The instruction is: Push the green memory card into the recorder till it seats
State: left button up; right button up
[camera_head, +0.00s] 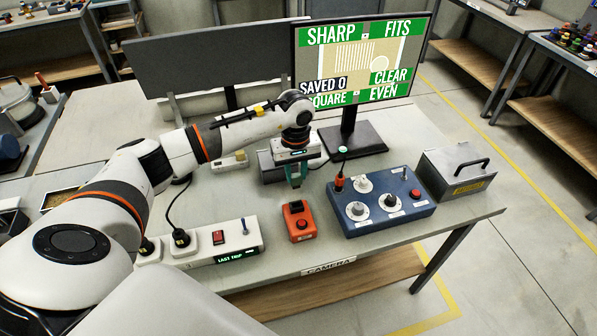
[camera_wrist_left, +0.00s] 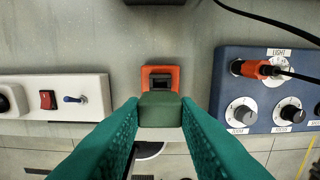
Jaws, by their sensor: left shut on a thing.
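The green memory card (camera_wrist_left: 160,108) is a dark green block held between the teal fingers of my left gripper (camera_wrist_left: 161,122). In the head view my left gripper (camera_head: 296,178) points down just behind the orange box (camera_head: 299,222), which I take for the recorder. This box stands on the bench with a red button on its front. In the wrist view the orange box (camera_wrist_left: 161,72) shows a dark slot, just past the card. The card overlaps the box there; I cannot tell whether they touch. My right gripper is in neither view.
A blue control box (camera_head: 380,203) with knobs and an orange plug stands to the right. A white power strip (camera_head: 215,243) lies to the left. A monitor (camera_head: 350,125) stands behind, and a grey lidded case (camera_head: 455,172) sits at the bench's right end.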

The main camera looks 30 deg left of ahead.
aim_at(296, 187)
pick_arm(q)
jog(key=shift+o, duration=1)
grip_shut()
jog(key=shift+f, duration=3.5)
jog(key=shift+f, duration=0.9)
jog(key=o, duration=0.8)
grip_release()
notch_tip(296, 187, up, 12)
